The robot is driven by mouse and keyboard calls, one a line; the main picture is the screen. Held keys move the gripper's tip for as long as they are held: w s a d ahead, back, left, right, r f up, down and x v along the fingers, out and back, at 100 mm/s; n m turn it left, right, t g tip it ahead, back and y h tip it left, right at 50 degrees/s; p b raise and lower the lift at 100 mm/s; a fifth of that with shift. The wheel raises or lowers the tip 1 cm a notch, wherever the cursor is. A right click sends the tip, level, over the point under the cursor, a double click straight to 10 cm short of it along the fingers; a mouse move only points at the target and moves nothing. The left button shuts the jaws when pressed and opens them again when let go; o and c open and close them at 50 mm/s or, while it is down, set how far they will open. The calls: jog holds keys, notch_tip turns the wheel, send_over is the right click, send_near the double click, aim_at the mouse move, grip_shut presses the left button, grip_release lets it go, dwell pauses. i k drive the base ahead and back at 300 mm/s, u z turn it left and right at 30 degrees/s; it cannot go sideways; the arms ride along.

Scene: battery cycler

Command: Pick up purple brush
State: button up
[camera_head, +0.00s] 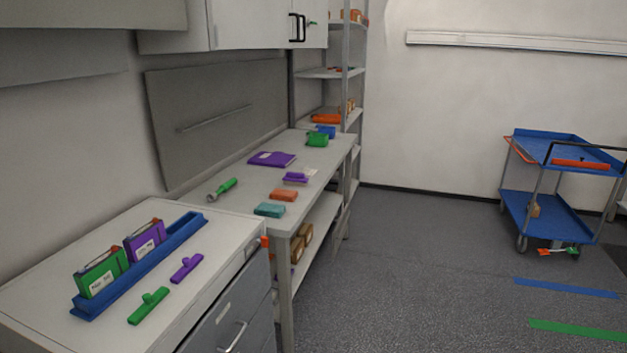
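Two small purple things could be the purple brush, and I cannot tell for sure which is. One is a slim purple piece with a raised knob (186,267), lying on the near grey cabinet top, right of the blue tray. The other is a purple item with a pale part (296,177), on the long workbench behind the orange block. Neither is covered. My gripper is not in view.
The blue tray (84,312) holds a green and a purple box. A green knobbed piece (148,306) lies near it on the cabinet (216,300). The workbench (247,188) holds several items. Open floor (420,270) lies right; a blue cart (545,212) stands farther back.

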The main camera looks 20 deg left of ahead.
aim_at(299, 179)
jog(key=i, duration=1.5)
jog(key=u, duration=0.4)
jog(key=i, duration=1.35)
jog(key=u, duration=1.8)
jog(key=i, duration=0.95)
jog(key=u, duration=1)
